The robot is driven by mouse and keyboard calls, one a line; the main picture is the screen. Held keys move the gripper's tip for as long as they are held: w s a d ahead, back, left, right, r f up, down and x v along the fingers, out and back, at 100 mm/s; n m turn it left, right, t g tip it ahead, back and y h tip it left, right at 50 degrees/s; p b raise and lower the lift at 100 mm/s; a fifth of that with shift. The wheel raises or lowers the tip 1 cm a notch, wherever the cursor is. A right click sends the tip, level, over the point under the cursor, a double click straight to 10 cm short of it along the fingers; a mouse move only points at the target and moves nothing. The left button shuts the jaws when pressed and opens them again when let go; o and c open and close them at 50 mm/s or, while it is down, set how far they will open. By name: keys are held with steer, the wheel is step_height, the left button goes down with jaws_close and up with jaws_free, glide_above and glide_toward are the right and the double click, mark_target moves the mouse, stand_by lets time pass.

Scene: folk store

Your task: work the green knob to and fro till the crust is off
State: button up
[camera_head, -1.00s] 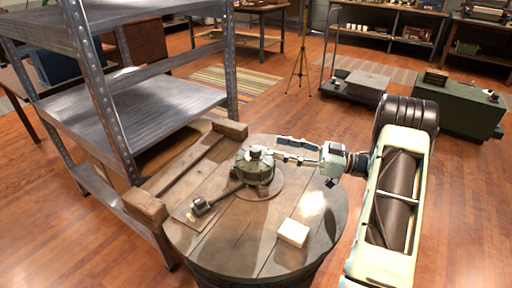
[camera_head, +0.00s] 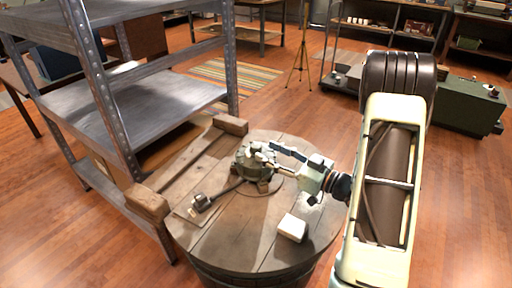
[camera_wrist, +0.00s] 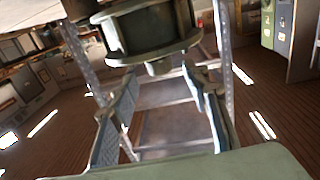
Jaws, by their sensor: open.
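The green knob sits on a dark green, squat round fitting (camera_head: 252,168) on the round wooden barrel top (camera_head: 225,238). In the head view my gripper (camera_head: 268,152) reaches in from the right, its fingertips at the upper right of the fitting and partly covering it. In the wrist view a dark green round body (camera_wrist: 152,30) fills the top middle, just beyond my two spread fingers. The fingers are open with a clear gap between them. I cannot tell whether a fingertip touches the knob. Crust cannot be made out at this size.
A dark rod with a blocky end (camera_head: 201,203) lies left of the fitting. A pale block (camera_head: 292,228) lies at the front right of the barrel top. A wooden pallet-like frame (camera_head: 180,178) and a metal shelf (camera_head: 150,105) stand close on the left.

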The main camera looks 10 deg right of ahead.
mark_target(256, 145)
steer(key=shift+x, duration=2.8)
jaws_close()
